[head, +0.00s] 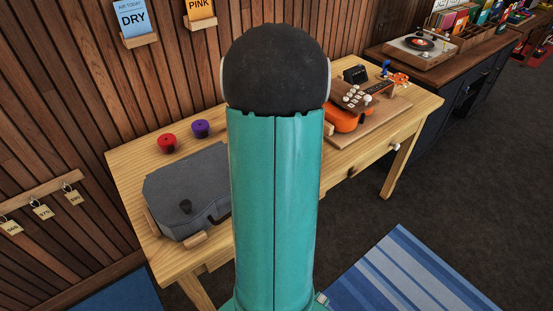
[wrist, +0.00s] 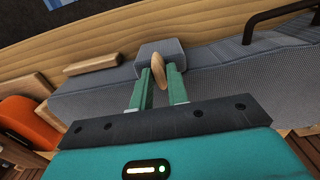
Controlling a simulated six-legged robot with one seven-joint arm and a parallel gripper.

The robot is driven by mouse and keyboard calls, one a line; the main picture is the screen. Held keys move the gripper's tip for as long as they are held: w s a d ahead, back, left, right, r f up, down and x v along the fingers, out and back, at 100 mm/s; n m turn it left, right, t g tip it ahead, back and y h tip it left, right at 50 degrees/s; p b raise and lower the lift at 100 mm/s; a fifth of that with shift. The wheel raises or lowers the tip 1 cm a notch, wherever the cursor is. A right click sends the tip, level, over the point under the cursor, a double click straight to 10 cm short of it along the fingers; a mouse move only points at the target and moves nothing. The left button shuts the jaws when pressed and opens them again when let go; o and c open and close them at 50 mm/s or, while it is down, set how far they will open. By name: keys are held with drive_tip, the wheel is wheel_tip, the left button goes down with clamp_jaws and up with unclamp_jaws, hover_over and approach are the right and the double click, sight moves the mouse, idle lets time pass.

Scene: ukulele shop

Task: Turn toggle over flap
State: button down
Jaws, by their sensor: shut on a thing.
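In the wrist view, my gripper (wrist: 160,84) has its two teal fingers on either side of a tan oval toggle (wrist: 157,62) and is shut on it. The toggle stands on edge in front of a small grey flap (wrist: 161,46). The flap lies against the side of the grey fabric case (wrist: 235,72). I cannot tell whether the flap's slot is clear of the toggle. In the head view, the case (head: 185,180) lies closed on the wooden bench, partly behind my arm. My gripper and the toggle are hidden there.
The case's black handle (wrist: 280,18) is at upper right in the wrist view. A wooden block (wrist: 92,62) is beside the case. In the head view, red (head: 167,143) and purple (head: 200,128) round items stand behind the case. An orange ukulele (head: 345,120) lies to the right.

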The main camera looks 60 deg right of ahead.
drive_tip(key=c, duration=1.4)
unclamp_jaws()
drive_tip(key=shift+o, duration=0.2)
drive_tip(key=shift+r, duration=0.15)
wheel_tip(320, 180, up, 14)
drive_tip(key=shift+f, duration=0.2)
drive_tip(key=shift+w+a, duration=0.1)
drive_tip(key=w+a+r+n+t, duration=0.1)
drive_tip(key=w+a+r, duration=0.15)
drive_tip(key=a, duration=0.45)
drive_tip(key=w+a+r+n+h, duration=0.1)
drive_tip(key=w+a, duration=0.3)
drive_tip(key=a, duration=0.3)
drive_tip(key=w+a+r+t, duration=0.1)
drive_tip(key=w+a, duration=0.3)
drive_tip(key=a, duration=0.2)
drive_tip(key=s+a+n+t, duration=0.1)
drive_tip(key=s+a, duration=0.1)
drive_tip(key=a, duration=0.9)
drive_tip(key=s+a+n+t+y, duration=0.1)
drive_tip(key=s+a+n+t, duration=0.1)
drive_tip(key=a, duration=0.9)
drive_tip(key=shift+a+f+t, duration=0.15)
drive_tip(key=shift+a+t, duration=0.05)
drive_tip(key=shift+t, duration=0.1)
